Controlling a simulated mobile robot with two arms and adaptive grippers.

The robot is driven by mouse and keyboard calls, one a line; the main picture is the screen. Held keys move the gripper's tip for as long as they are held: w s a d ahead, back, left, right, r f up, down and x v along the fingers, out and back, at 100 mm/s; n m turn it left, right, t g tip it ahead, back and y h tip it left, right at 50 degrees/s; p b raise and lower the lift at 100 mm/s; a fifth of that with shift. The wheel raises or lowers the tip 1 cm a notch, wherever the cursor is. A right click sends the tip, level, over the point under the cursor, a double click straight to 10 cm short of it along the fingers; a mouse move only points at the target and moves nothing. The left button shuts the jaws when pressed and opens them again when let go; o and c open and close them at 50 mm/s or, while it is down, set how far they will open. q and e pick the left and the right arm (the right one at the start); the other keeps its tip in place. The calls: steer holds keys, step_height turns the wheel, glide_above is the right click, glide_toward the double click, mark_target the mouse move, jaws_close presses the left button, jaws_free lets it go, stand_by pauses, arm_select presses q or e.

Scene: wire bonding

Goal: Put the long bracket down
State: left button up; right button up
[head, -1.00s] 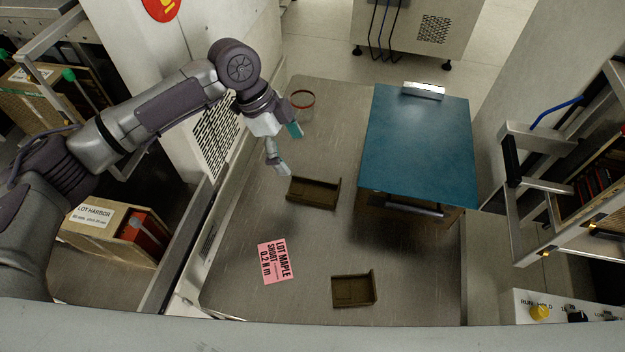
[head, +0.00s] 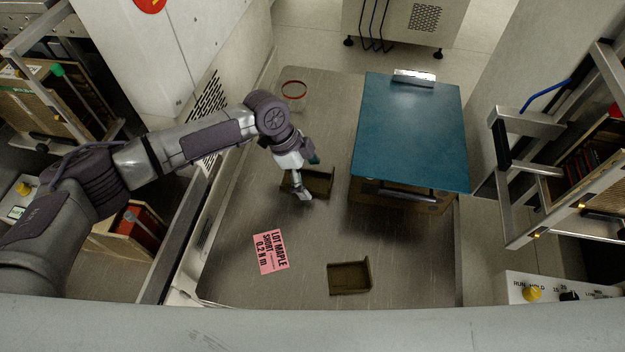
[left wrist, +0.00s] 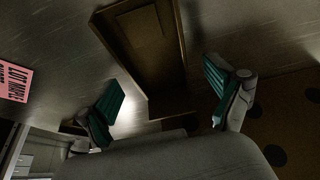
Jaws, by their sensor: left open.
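The long bracket (head: 322,182), a dark brown tray-like piece with a raised end, lies on the metal table. My left gripper (head: 307,177) is open above it and covers part of it in the head view. In the left wrist view the long bracket (left wrist: 145,45) extends away between the two spread green-padded fingers (left wrist: 167,98), with no clear grip on it. A shorter brown bracket (head: 348,278) lies nearer the front of the table. My right gripper is not in view.
A blue-topped box (head: 410,130) with a handle stands to the right of the long bracket. A pink label (head: 270,253) lies at the front left of the table (head: 300,290). A red-rimmed round container (head: 294,93) stands at the back left.

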arm_select(q)
steer(key=shift+f, duration=0.3)
stand_by(0.5)
steer(key=shift+c, duration=0.2)
steer(key=c, duration=1.3)
steer(key=shift+r, duration=0.15)
steer(key=shift+c, duration=0.5)
